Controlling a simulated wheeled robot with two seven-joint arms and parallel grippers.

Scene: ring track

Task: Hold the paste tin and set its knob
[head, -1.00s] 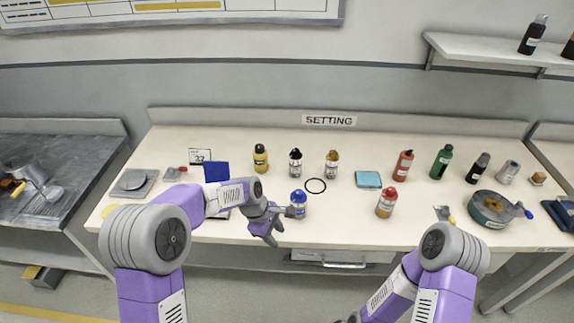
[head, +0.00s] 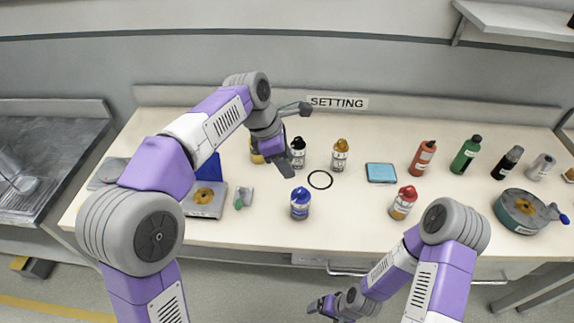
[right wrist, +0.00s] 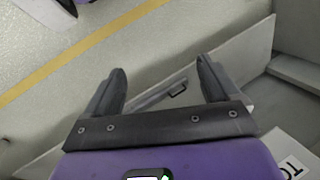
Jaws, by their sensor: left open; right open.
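A round, low tin (head: 518,212) with a dark green side, grey top and brownish centre stands at the right of the bench. A blue knob (head: 554,212) sticks out at its right side. It looks like the paste tin; its label is too small to read. My right gripper (head: 329,305) is low in front of the bench. In the right wrist view (right wrist: 162,82) it is open and empty.
A blue-capped bottle (head: 300,204), black-capped bottle (head: 298,154), gold-capped bottle (head: 340,155) and black ring (head: 320,180) lie mid-bench. A red-capped bottle (head: 403,203) and light blue pad (head: 381,173) are further right. Red (head: 423,158) and green (head: 466,155) bottles stand behind.

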